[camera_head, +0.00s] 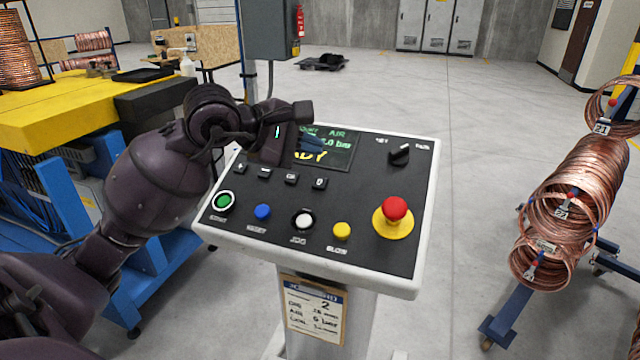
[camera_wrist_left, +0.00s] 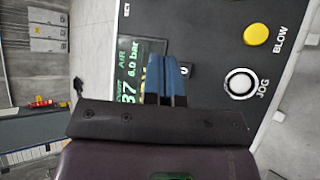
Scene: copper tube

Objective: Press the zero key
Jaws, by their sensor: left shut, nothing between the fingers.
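The control panel (camera_head: 367,225) has a row of small dark keys below its display (camera_head: 335,150). The zero key (camera_head: 320,183) is at the right end of that row, marked 0. My left gripper (camera_head: 318,146) comes in from the left, over the display and above the key row. Its blue fingers are shut and empty. In the left wrist view the shut fingers (camera_wrist_left: 165,70) are over the display, with a key's pale mark (camera_wrist_left: 185,71) just right of them. The fingers partly hide that key; I cannot tell whether they touch it. My right gripper is not in view.
Below the keys are green (camera_head: 223,201), blue (camera_head: 263,212), white (camera_head: 303,219) and yellow (camera_head: 342,231) buttons. A red emergency knob (camera_head: 395,208) is at the right, and a dark selector (camera_head: 400,154) at the top. Copper coils (camera_head: 580,190) stand far right.

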